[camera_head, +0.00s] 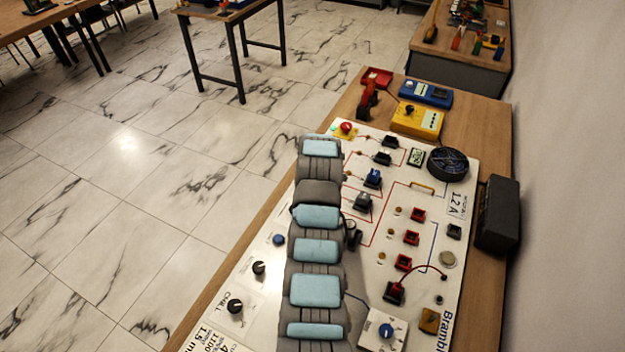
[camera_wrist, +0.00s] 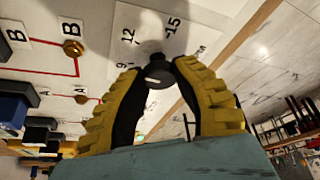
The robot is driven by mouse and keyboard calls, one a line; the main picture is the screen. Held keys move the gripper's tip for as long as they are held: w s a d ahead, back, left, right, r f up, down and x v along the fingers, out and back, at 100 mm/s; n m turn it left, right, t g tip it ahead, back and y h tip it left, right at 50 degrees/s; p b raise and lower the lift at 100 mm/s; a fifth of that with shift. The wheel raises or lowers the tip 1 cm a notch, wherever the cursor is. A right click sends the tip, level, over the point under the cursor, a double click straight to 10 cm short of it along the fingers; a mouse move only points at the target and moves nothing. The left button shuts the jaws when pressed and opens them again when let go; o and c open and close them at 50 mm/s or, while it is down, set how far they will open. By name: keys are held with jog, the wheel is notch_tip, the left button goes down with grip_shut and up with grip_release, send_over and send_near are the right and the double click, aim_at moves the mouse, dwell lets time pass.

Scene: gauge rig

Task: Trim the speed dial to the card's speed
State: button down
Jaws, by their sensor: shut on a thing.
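My gripper (camera_wrist: 159,66) has two yellow ridged fingers, shut on a black dial knob (camera_wrist: 158,77) in the wrist view. The knob has a pale mark on its face, and a printed scale with 9, 12 and 15 lies beside it. Its name is not readable there, so I cannot tell whether it is the speed dial. In the head view my arm hides the gripper and this knob. A printed white area (camera_head: 212,334) at the panel's lower left shows 1100 and 1.5, partly cut off; it may be the card.
The white panel (camera_head: 262,302) lies on a wooden bench (camera_head: 211,304). Two other black knobs (camera_head: 259,268) (camera_head: 235,306) sit left of my arm. Red sockets (camera_head: 411,237), a round black fan (camera_head: 447,163) and a yellow meter (camera_head: 417,121) stand to the right.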

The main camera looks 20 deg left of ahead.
jog(key=shift+f, duration=0.2)
jog(key=c, duration=0.7)
grip_release()
jog(key=shift+r, duration=0.1)
jog(key=shift+r, duration=0.1)
jog(key=shift+s+r, duration=0.1)
jog(key=shift+r, duration=0.25)
jog(key=v, duration=1.1)
jog(key=shift+d+r, duration=0.1)
jog(key=shift+r, duration=0.05)
